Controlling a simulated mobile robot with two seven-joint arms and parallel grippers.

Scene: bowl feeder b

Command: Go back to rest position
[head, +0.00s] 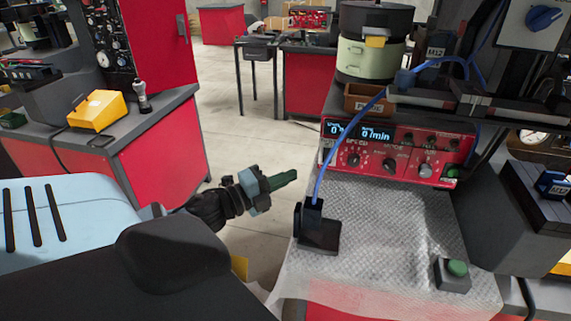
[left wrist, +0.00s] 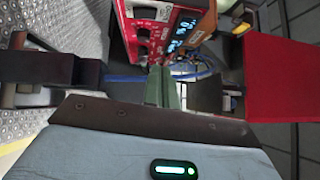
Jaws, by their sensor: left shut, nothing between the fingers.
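My left gripper (head: 284,180) shows in the head view left of the work table, over the floor gap beside the table's edge. Its green fingers are shut with nothing between them, and they point right. The closed fingers also show in the left wrist view (left wrist: 161,86). The gripper looks apart from the black stand with the blue tube (head: 318,228) on the table. My right gripper is not in either view.
The work table (head: 385,225) has a textured mat, a green push button (head: 457,268) and a red control unit (head: 397,150). The bowl feeder (head: 370,50) stands behind. A red bench with a yellow box (head: 97,110) stands at the left. Open floor lies between.

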